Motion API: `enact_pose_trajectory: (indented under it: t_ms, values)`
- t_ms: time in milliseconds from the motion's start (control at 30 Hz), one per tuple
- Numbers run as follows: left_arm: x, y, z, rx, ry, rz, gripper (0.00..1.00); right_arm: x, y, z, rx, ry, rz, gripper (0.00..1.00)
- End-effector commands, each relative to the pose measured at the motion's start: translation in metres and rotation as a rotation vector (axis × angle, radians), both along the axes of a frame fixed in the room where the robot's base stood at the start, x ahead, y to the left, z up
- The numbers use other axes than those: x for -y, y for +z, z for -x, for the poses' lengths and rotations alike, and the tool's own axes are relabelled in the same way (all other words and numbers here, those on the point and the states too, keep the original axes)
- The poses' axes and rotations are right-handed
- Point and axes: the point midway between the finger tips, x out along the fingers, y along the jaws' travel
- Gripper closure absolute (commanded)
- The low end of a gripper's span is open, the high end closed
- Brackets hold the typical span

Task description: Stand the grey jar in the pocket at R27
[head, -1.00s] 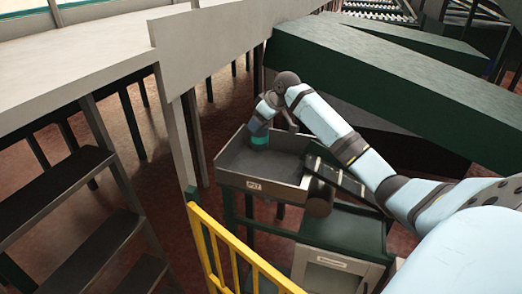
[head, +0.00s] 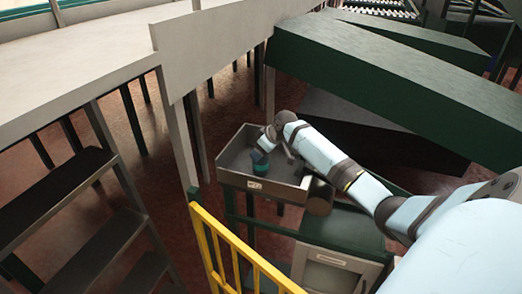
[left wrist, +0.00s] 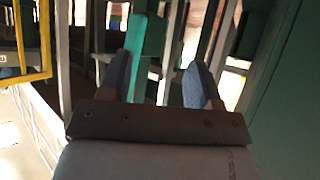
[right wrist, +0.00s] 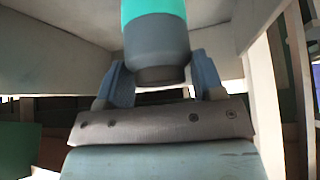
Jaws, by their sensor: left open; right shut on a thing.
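A jar (right wrist: 156,45), dark grey at its near end and teal beyond, is between the fingers of my right gripper (right wrist: 160,82). In the head view the teal part of the jar (head: 261,164) shows below my right gripper (head: 264,146). It is inside a grey open-topped tray (head: 236,180) with a small white label (head: 254,185) on its front; the lettering is too small to read surely now. I cannot tell whether the jar touches the tray floor. My left gripper (left wrist: 160,82) is open and empty, away from the tray.
A dark roller (head: 320,198) is beside the tray's right end. A green-topped cabinet (head: 340,232) stands below it. A yellow railing (head: 235,248) is in front, steps (head: 60,200) at left. A large green beam (head: 390,85) runs behind my right arm.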

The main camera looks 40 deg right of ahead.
Motion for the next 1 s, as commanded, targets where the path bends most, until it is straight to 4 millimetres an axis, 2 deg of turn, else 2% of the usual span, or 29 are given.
enact_pose_trajectory:
  t_ms: [100,133,233,500,667,1000]
  values:
    - [-0.001,-0.001,0.002,-0.003,-0.002,-0.003,0.43,0.000,-0.002,0.000,0.000,0.000,0.000,0.82]
    - [-0.001,-0.001,0.002,-0.003,-0.002,-0.003,0.43,0.000,-0.003,0.000,0.000,0.000,0.000,0.36]
    - [-0.002,0.000,0.003,-0.003,-0.003,-0.004,0.43,0.000,-0.002,0.000,0.000,0.000,0.000,0.13]
    - [-0.001,0.003,0.003,0.003,-0.004,-0.002,0.43,0.000,-0.001,0.000,0.000,0.000,0.000,0.13]
    - [0.000,0.000,0.003,0.006,-0.009,-0.005,0.43,0.002,0.008,0.005,0.002,0.000,0.002,0.13]
    - [-0.002,-0.012,0.005,0.016,-0.040,-0.028,0.43,0.013,0.067,0.042,0.002,0.001,0.004,0.13]
